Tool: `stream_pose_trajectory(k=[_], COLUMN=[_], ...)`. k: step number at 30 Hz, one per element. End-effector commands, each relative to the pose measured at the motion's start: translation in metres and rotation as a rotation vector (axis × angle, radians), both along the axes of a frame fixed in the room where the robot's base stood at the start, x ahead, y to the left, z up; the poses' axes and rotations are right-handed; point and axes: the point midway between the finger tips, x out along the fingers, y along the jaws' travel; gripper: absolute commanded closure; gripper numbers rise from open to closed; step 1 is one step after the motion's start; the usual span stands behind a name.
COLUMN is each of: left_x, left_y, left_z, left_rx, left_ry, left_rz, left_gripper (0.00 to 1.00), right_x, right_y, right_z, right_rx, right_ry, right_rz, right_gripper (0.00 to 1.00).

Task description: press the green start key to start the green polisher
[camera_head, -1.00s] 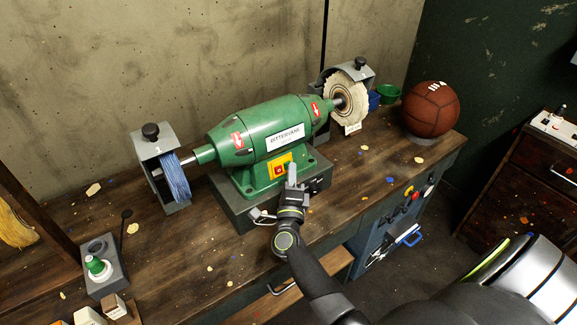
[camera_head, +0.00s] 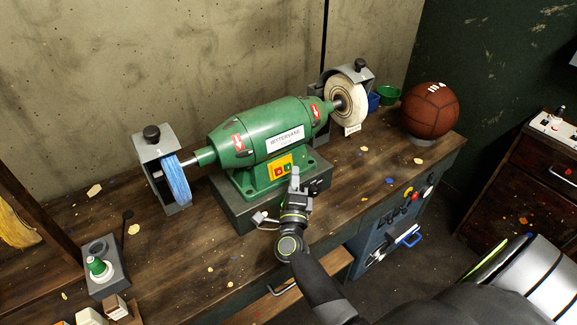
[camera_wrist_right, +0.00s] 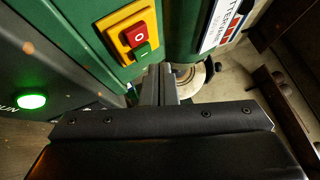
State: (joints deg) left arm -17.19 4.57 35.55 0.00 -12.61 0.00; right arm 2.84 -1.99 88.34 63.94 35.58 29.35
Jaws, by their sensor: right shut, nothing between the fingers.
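The green polisher (camera_head: 262,133) stands on a grey base on the bench. Its yellow switch plate (camera_head: 275,163) carries a red key (camera_wrist_right: 139,34) above a green start key (camera_wrist_right: 143,50) in the right wrist view. My right gripper (camera_head: 294,172) is shut and empty, just right of the plate. In the wrist view its fingertips (camera_wrist_right: 167,72) are close to the green key but apart from it. A green RUN lamp (camera_wrist_right: 32,101) is lit. The blue wheel (camera_head: 178,182) and white buffing wheel (camera_head: 346,101) look smooth and blurred, as if spinning. My left gripper is not in view.
A brown leather ball (camera_head: 431,108) rests on a stand at the bench's right end. The bench front is mostly clear.

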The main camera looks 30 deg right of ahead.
Motion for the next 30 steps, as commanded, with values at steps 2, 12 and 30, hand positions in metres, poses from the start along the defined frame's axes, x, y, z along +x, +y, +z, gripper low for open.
stream_pose_trajectory(k=[2,12,30], left_x=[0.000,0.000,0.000], left_y=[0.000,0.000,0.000], left_z=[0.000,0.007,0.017], left_rx=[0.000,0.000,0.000], left_ry=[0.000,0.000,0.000], left_rz=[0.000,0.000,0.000], left_gripper=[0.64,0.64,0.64], right_x=[0.000,-0.015,-0.048], right_y=[0.000,-0.001,-0.004], right_z=[0.000,0.005,0.011], right_rx=[0.000,-0.001,0.000], right_ry=[0.000,0.001,-0.001], right_rz=[0.000,-0.001,0.000], right_gripper=[1.00,1.00,1.00])
